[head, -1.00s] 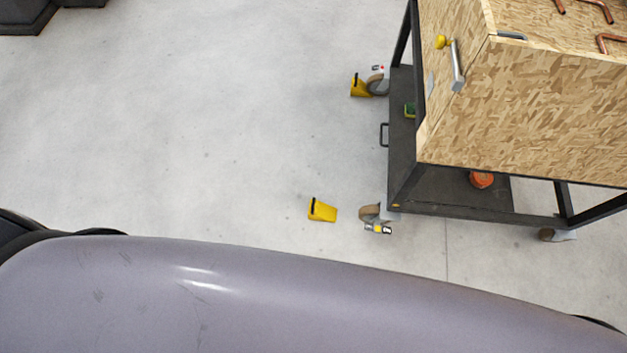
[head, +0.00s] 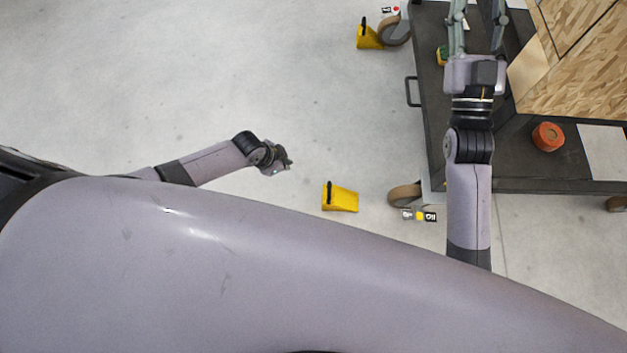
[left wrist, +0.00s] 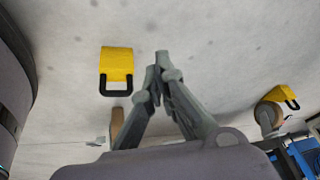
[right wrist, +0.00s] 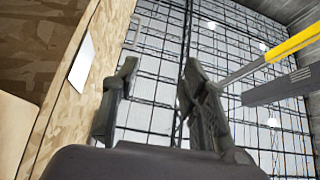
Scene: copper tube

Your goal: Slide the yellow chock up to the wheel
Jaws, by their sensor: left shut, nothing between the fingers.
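The yellow chock (head: 340,198) with a black handle lies on the floor left of the cart's near wheel (head: 404,196). A strip of bare floor shows between them. My left gripper (head: 285,163) is shut and empty, left of the chock and apart from it. In the left wrist view, the shut fingers (left wrist: 160,60) point beside the chock (left wrist: 117,64), and part of the wheel (left wrist: 116,122) shows past its handle. My right gripper (head: 477,20) is over the cart; its fingers (right wrist: 160,85) stand apart with nothing between them in the right wrist view.
A second yellow chock (head: 369,37) sits against the cart's far wheel (head: 394,30). The dark cart (head: 430,110) has a side handle (head: 411,92) and carries an orange round object (head: 548,136) and a wood-chip panel box (head: 590,70).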

